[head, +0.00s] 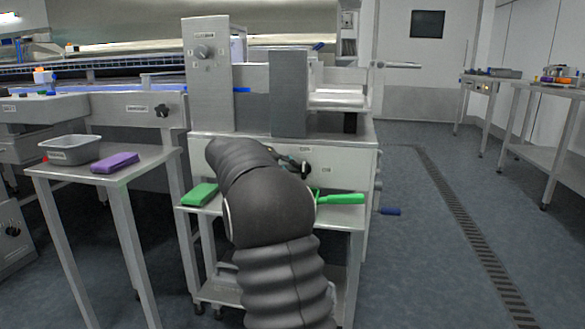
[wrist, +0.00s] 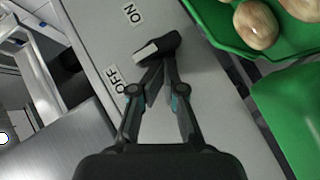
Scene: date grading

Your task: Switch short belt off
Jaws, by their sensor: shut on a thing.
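The short belt's switch is a black knob (wrist: 168,43) with a pale end face, on a grey metal panel in the wrist view. An ON label (wrist: 132,14) is above left of it and an OFF label (wrist: 116,79) below left. The knob's pale end points left, between the two labels. My gripper (wrist: 161,68) is shut on the knob, its fingertips close together at the knob's lower side. In the head view my gripper (head: 299,164) shows partly at the machine's front panel (head: 345,175), and my arm hides much of that panel.
In the wrist view a green tray (wrist: 222,36) with brown dates lies at upper right. A side table (head: 75,174) holds a grey tub (head: 72,141) and a purple block (head: 115,162).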

